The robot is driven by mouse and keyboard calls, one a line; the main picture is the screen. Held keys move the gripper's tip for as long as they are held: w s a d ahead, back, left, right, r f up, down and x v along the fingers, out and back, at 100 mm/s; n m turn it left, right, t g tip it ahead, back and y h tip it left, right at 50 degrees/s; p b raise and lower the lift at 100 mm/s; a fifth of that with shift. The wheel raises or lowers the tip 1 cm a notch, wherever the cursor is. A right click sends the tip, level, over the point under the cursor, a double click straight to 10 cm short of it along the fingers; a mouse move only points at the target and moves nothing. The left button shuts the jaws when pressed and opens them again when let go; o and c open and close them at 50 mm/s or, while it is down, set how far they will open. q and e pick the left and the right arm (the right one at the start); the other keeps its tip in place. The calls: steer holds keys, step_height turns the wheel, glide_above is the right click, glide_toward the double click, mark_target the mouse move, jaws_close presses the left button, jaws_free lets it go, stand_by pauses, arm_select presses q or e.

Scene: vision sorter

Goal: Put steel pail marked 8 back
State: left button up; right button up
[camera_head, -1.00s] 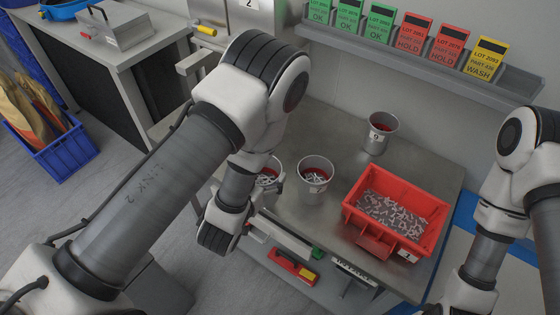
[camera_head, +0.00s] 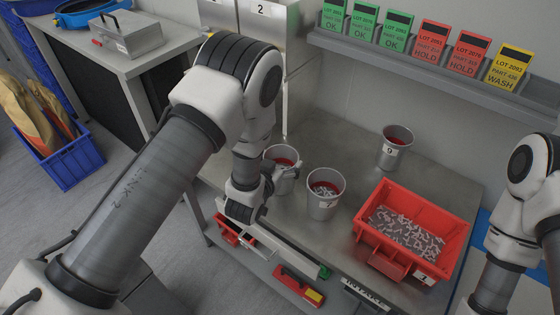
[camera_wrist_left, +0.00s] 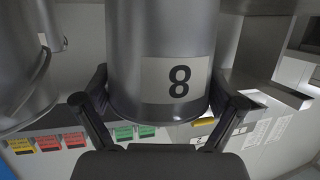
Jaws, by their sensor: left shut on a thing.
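The steel pail marked 8 (camera_head: 283,180) is at the left end of the steel table, with red showing inside its rim. Its label faces the camera in the left wrist view (camera_wrist_left: 160,40). My left gripper (camera_head: 270,180) is at its side, partly hidden by my wrist. In the left wrist view the gripper's fingers (camera_wrist_left: 165,105) are shut on either side of the pail. Whether the pail's base touches the table cannot be told. My right arm shows at the right edge, its gripper out of view.
Close right of it stands a steel pail marked 7 (camera_head: 324,205) holding metal parts. Another pail (camera_head: 393,155) stands farther back. A red bin (camera_head: 371,257) of parts fills the table's right. A shelf (camera_head: 400,58) with lot cards runs along the wall. Table between pails and wall is clear.

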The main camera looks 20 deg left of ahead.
arm_select(q)
steer(key=o, duration=1.4)
steer(key=shift+a+f, duration=0.1)
steer(key=shift+o, duration=0.2)
steer(key=shift+r+p, duration=0.25)
steer(key=shift+p, duration=0.05)
steer(key=d+b+v, duration=0.1)
steer(key=b+v, duration=0.3)
steer(key=v, duration=0.7)
steer(key=s+a+f+n+g+y, duration=0.1)
steer(key=s+a+f+g, duration=0.25)
steer(key=s+f, duration=0.35)
steer(key=s+a+f+g, duration=0.2)
steer(key=s+f+g, duration=0.25)
steer(key=f, duration=0.45)
steer(key=s+a+f+g, duration=0.1)
steer(key=s+f+g, duration=0.2)
steer(key=s, duration=0.3)
steer(key=s+a+f+g, duration=0.1)
steer(key=s+f+g, duration=0.2)
steer(key=s, duration=0.4)
steer(key=shift+s+f+g+p, duration=0.15)
steer(key=shift+f+g+p, duration=0.15)
steer(key=shift+f, duration=0.05)
